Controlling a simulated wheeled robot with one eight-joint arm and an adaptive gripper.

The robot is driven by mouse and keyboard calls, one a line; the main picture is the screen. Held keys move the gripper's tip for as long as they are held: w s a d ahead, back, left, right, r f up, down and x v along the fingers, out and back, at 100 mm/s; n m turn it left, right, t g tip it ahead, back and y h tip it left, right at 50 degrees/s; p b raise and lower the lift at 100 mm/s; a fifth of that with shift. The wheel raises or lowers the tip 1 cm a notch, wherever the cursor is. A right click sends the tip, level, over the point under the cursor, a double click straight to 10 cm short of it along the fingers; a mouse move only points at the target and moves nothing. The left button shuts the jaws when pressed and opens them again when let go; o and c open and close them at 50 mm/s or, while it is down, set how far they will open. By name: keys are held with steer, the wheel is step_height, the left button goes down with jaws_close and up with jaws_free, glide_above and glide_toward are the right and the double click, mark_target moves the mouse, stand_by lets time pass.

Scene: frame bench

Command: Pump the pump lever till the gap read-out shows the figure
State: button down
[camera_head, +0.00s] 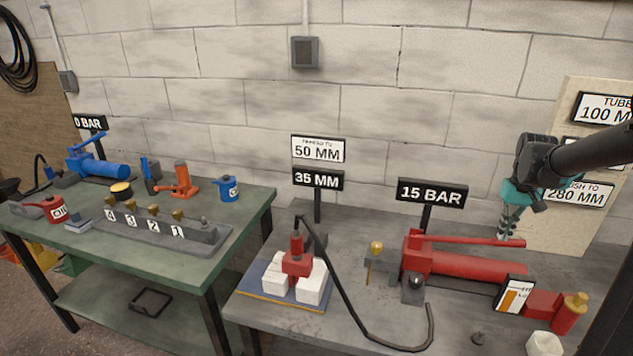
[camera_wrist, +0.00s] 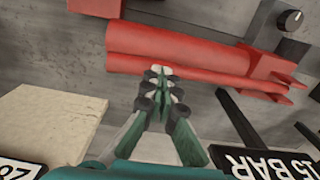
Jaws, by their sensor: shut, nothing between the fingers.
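The red hand pump (camera_head: 478,266) lies on the right bench. Its pump lever (camera_head: 465,238) is a thin red bar lying nearly level just above the pump body. My gripper (camera_head: 508,234) is shut and empty, pointing down at the lever's free right end. In the wrist view the fingertips (camera_wrist: 158,74) overlap the lever (camera_wrist: 195,75); I cannot tell whether they touch it. The black gap read-out (camera_head: 318,180) shows 35 MM. The white card (camera_head: 318,149) above it reads 50 MM. A red spreader (camera_head: 297,262) stands between white blocks (camera_head: 312,284).
A black sign (camera_head: 432,192) reads 15 BAR. A black hose (camera_head: 355,315) loops over the bench front. A brass-topped post (camera_head: 376,250) stands left of the pump. A pale board (camera_head: 560,215) with signs stands behind my gripper. A green bench (camera_head: 240,225) stands at left.

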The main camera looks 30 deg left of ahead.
step_height(320, 180, up, 6)
steer(key=shift+f, duration=0.1)
stand_by(1.1)
steer(key=shift+f, duration=4.2)
steer(key=shift+r, duration=4.25)
steer(key=shift+f, duration=0.15)
steer(key=shift+d, duration=0.1)
